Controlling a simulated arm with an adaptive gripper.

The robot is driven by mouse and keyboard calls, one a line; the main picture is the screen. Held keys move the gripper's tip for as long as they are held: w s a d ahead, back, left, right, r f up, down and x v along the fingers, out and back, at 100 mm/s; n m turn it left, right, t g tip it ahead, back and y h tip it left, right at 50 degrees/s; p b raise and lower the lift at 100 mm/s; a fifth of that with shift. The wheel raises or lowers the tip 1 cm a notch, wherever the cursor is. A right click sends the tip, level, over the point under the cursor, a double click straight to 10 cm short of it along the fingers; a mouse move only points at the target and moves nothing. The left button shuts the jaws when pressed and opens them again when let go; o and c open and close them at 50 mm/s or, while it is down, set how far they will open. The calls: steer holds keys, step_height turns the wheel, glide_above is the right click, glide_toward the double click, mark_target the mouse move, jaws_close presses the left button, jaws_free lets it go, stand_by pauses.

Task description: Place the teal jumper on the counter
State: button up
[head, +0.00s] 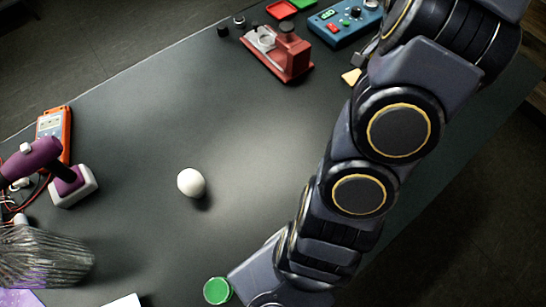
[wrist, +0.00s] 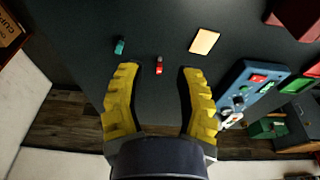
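The teal jumper (wrist: 119,46) is a small piece on the dark counter (wrist: 150,20) in the wrist view, up and left of my left fingertip. I see no gap beneath it. My gripper (wrist: 160,70) has two yellow ribbed fingers. They are open and apart, with nothing held between them. A small red piece (wrist: 158,65) shows between the fingertips, and I cannot tell its height below them. In the head view I make out neither the teal jumper nor my fingers; my arm covers much of the right side.
A cream square (wrist: 204,41) lies near the jumper. A blue control box (wrist: 245,88) stands right of my fingers, by the counter's edge. In the head view, a red stand (head: 283,60), a white ball (head: 191,183) and a purple-handled tool (head: 40,160) stand around clear counter.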

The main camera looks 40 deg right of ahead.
steer(key=w+a+r+n, duration=0.1)
steer(key=a+r+n, duration=0.2)
steer(key=a, duration=0.5)
steer(key=w+a+r+n+y, duration=0.1)
steer(key=a+r+n, duration=0.25)
steer(key=a, duration=0.45)
steer(key=w+a+r+n, duration=0.2)
steer(key=a+r+n, duration=0.15)
steer(key=a, duration=0.55)
steer(key=s+a+r+n+g+y, duration=0.1)
steer(key=s+a+n, duration=0.7)
steer(key=s+a, duration=0.4)
steer(key=shift+a+r+g, duration=0.25)
steer(key=shift+a+g, duration=0.05)
steer(key=shift+a, duration=0.25)
